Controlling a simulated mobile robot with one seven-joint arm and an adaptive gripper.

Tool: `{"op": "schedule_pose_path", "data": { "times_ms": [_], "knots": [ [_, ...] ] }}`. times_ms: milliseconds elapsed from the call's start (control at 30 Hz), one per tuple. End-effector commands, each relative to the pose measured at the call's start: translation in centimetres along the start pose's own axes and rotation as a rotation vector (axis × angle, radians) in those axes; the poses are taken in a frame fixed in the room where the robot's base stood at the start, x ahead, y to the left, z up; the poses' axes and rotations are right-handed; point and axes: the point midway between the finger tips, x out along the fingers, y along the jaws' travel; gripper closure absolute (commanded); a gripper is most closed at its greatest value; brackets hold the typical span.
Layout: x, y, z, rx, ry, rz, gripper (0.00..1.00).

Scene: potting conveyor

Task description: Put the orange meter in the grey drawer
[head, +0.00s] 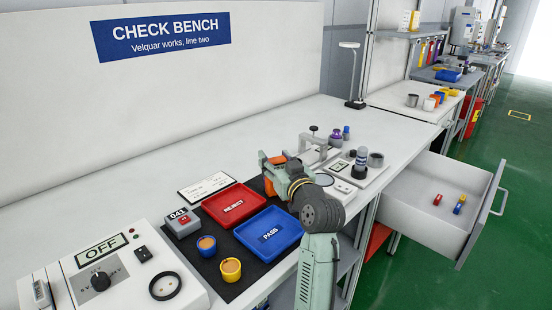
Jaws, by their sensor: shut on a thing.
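My gripper (268,172) is over the far edge of the dark mat on the bench, behind the red tray's right side. It is shut on the orange meter (277,159), which shows as small orange patches around the jaws. My arm and the gripper hide most of the meter, so its face and tilt cannot be told. The grey drawer (480,217) is pulled open at the right end of the bench, well to the right of my gripper. A small red piece and a blue and yellow piece lie inside it.
A red REJECT tray (233,205) and a blue PASS tray (270,233) lie left of my arm. Orange-topped pots (230,269) stand in front. A clamp stand (313,145) and a white base with cylinders (358,170) stand behind and right. The drawer floor is mostly clear.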

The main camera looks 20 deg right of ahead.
Motion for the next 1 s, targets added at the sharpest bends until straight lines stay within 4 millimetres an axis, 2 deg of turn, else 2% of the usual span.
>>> {"op": "schedule_pose_path", "data": {
  "times_ms": [167,200,500,833,1000],
  "knots": [
    [0.0,0.0,0.3,0.0,0.001,0.0,1.0],
    [0.0,0.0,0.2,0.0,0.0,0.0,0.51],
    [0.0,0.0,0.2,0.001,0.0,0.0,0.33],
    [0.0,0.0,-0.2,0.0,0.0,0.0,0.33],
    [-2.4,0.0,0.2,0.001,0.003,0.0,0.33]
  ]
}}
